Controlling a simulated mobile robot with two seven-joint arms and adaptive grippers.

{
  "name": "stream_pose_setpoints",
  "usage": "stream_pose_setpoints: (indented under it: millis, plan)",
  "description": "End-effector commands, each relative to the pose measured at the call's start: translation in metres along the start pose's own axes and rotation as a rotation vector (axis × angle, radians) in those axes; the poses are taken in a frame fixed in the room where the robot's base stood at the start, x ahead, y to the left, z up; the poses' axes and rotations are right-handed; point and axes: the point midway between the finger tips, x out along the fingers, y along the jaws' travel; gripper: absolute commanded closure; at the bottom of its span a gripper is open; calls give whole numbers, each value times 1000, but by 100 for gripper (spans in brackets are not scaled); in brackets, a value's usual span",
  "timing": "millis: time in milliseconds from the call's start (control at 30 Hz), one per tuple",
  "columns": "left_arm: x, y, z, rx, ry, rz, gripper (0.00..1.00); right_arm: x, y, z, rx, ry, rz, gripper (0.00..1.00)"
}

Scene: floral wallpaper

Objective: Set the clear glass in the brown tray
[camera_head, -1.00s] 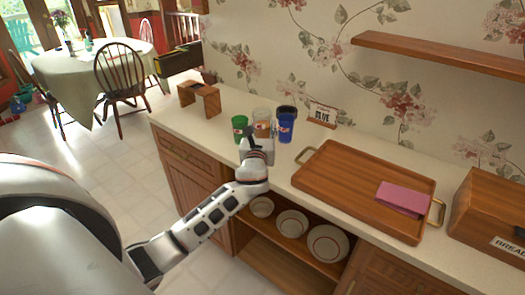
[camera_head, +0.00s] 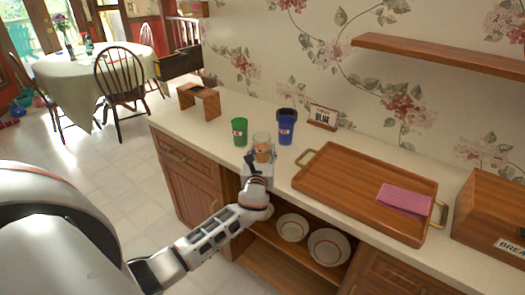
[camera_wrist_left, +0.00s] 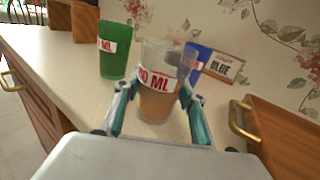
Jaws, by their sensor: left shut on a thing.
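The clear glass (camera_head: 262,142) has a white label with red print and looks orange-brown in its lower part. My left gripper (camera_head: 258,160) is shut on it. In the left wrist view, the fingers hold the glass (camera_wrist_left: 156,100) upright from both sides. I cannot tell whether its base is clear of the counter. The brown tray (camera_head: 345,193) is a wooden tray with brass handles, to the right of the glass. A folded pink cloth (camera_head: 404,200) lies in its right end. My right gripper is not in view.
A green cup (camera_head: 239,132) and a blue cup (camera_head: 286,128) stand behind the glass. A small "BLUE" sign (camera_head: 323,117) is by the wall. A bread box (camera_head: 492,215) stands right of the tray. The tray's left and middle are clear.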

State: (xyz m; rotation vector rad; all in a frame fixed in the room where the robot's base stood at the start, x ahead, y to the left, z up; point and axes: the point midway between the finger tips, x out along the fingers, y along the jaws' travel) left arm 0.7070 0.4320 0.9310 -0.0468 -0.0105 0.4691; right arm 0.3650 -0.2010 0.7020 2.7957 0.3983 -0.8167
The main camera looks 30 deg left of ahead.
Motion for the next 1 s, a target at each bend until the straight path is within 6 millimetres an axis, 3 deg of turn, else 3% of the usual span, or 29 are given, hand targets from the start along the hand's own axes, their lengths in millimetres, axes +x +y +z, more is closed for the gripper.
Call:
stream_pose_setpoints:
  millis: [100,133,200,667,1000]
  plan:
    - [0,0,-3,0,-2,0,91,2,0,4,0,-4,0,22]
    - [0,0,-4,1,0,0,55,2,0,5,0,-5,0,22]
    - [0,0,-3,1,0,0,43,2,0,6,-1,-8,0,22]
    - [0,1,-6,1,-1,1,43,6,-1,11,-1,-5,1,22]
    - [-57,1,-16,0,1,0,43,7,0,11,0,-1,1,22]
